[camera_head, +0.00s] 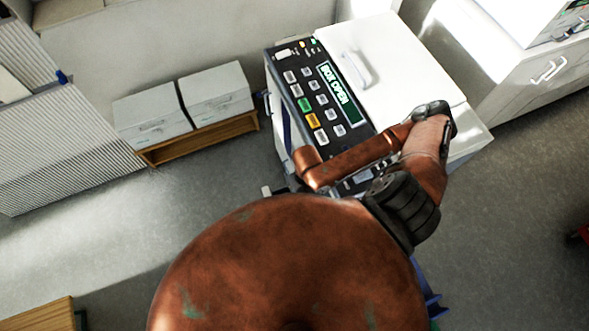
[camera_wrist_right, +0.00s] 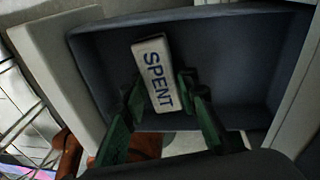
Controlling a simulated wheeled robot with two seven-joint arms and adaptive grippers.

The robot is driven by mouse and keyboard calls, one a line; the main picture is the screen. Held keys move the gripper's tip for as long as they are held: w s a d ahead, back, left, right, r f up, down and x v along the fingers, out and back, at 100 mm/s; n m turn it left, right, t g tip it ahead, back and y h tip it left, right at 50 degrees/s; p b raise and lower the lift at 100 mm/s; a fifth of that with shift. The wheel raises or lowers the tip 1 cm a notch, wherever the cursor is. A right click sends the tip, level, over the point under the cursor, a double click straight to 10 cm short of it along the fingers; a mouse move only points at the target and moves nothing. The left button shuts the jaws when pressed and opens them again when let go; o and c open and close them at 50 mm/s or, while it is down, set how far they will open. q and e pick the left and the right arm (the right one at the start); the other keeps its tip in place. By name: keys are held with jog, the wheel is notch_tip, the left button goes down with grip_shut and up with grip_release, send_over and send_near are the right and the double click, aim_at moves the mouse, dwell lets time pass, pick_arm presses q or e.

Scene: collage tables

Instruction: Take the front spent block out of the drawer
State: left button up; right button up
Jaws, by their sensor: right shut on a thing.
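In the right wrist view, a pale block (camera_wrist_right: 152,62) with the dark word SPENT on its face stands tilted in the picture. My right gripper (camera_wrist_right: 160,88) has its dark green fingers on both sides of the block and is shut on it. Behind the block is the dark grey inside of the drawer (camera_wrist_right: 245,60). I cannot tell whether the block touches the drawer floor. No other block shows. In the head view, the drawer, the block and the fingers are hidden by my copper-coloured arm. My left gripper is not in view.
In the head view, a machine's keypad panel (camera_head: 308,95) reads BOX OPEN, beside a white lid (camera_head: 405,65) with a handle. Two grey boxes (camera_head: 150,118) sit on a low wooden stand (camera_head: 203,137) to the left. A white cabinet (camera_head: 530,85) stands at right. Grey floor (camera_head: 510,200) is clear.

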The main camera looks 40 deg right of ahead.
jog(key=shift+d, duration=0.25)
jog(key=o, duration=1.2)
